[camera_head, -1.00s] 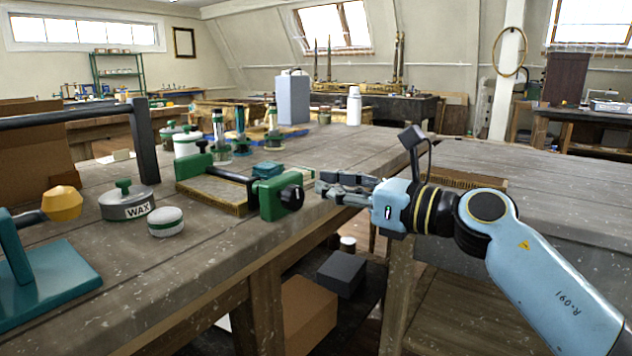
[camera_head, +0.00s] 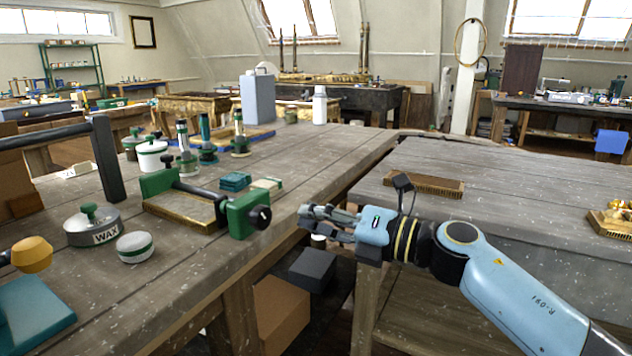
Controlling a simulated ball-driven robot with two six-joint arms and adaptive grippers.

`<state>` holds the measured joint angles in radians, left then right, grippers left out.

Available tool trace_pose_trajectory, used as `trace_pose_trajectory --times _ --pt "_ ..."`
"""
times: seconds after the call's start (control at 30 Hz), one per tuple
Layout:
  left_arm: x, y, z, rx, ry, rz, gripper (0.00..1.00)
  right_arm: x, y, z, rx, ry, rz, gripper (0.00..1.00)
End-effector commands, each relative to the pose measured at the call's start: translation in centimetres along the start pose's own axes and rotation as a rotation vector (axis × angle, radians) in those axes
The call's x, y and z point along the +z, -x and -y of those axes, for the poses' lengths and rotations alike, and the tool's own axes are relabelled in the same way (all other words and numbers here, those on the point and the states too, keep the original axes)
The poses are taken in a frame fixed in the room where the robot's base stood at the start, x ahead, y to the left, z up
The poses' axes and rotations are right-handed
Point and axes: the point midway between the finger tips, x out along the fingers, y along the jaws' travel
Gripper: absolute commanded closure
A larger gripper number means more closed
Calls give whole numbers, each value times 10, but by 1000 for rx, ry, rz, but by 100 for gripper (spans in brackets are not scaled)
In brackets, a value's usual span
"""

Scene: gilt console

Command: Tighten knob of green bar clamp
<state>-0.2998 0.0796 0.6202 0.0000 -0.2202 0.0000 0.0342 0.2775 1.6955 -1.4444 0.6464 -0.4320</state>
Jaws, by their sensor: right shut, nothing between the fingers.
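The green bar clamp (camera_head: 242,214) lies on the wooden bench, its dark bar running to a second green jaw at the left. A brown-framed panel (camera_head: 186,209) lies between its jaws. The clamp's black knob (camera_head: 260,217) is on its right side, facing my right gripper. My right gripper (camera_head: 304,218) is shut and empty, to the right of the knob with a gap between them. My left gripper is not in view.
A gap separates this bench from the right bench (camera_head: 520,190). Boxes (camera_head: 312,269) sit below.

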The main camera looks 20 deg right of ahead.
Motion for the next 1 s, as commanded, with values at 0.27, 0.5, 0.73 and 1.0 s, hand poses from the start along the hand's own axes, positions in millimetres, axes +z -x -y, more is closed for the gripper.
trace_pose_trajectory --times 0.27,0.5,0.73,1.0 --pt "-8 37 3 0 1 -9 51 6 3 -11 -16 -117 2 100" --pt "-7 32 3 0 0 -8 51 4 -21 -10 -15 -114 3 100" --pt "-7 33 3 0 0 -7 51 5 -50 -10 -15 -113 1 100" --pt "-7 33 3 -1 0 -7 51 5 -65 -10 -15 -112 1 100"
